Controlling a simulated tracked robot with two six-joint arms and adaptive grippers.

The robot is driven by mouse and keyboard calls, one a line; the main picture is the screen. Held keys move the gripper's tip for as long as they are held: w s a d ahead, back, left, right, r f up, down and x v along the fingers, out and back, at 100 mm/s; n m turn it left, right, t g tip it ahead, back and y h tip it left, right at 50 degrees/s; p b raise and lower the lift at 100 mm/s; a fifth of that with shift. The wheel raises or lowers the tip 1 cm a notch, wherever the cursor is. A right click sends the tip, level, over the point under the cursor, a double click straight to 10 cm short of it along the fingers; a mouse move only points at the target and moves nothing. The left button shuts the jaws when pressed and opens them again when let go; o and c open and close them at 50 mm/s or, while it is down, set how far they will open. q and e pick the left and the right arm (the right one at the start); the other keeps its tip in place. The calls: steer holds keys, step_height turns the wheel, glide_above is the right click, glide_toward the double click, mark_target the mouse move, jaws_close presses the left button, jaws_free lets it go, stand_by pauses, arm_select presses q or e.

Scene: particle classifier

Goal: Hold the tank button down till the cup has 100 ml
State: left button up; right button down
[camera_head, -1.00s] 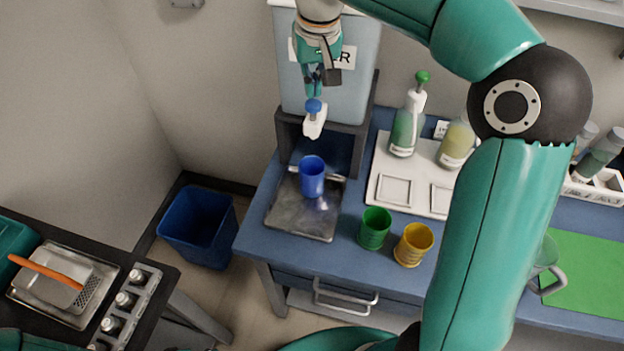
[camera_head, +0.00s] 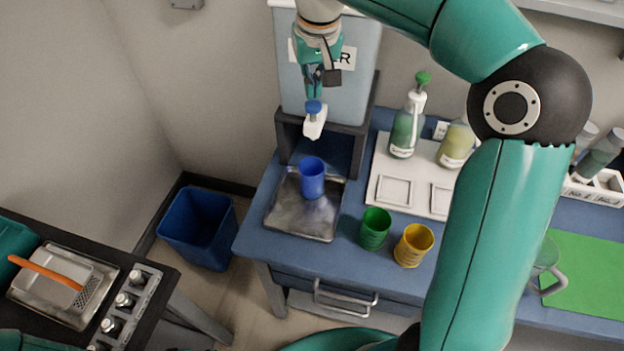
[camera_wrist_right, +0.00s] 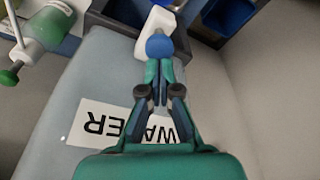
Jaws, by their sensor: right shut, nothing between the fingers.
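The water tank (camera_head: 362,92) stands at the back of the blue bench. Its white tap has a blue button (camera_head: 313,107) on top, also seen in the right wrist view (camera_wrist_right: 159,46). My right gripper (camera_head: 314,94) is shut with nothing between its fingers; its fingertips are right at the blue button, and I cannot tell whether they press it. The blue cup (camera_head: 312,180) stands upright on the metal drip tray (camera_head: 290,222) below the tap. Its water level is not visible. My left gripper is not in view.
A green cup (camera_head: 375,229) and a yellow cup (camera_head: 413,245) stand right of the tray. Pump bottles (camera_head: 405,132) stand on a white board (camera_head: 388,212). A blue bin (camera_head: 198,228) is on the floor at left.

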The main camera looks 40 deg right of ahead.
mark_target(313, 103)
steer(key=shift+f, duration=0.1)
steer(key=shift+f+b, duration=1.2)
steer(key=shift+f, duration=0.3)
steer(key=shift+r, duration=0.1)
stand_by(0.7)
step_height(313, 103, up, 7)
steer(key=p, duration=0.7)
steer(key=shift+r, duration=0.1)
stand_by(1.0)
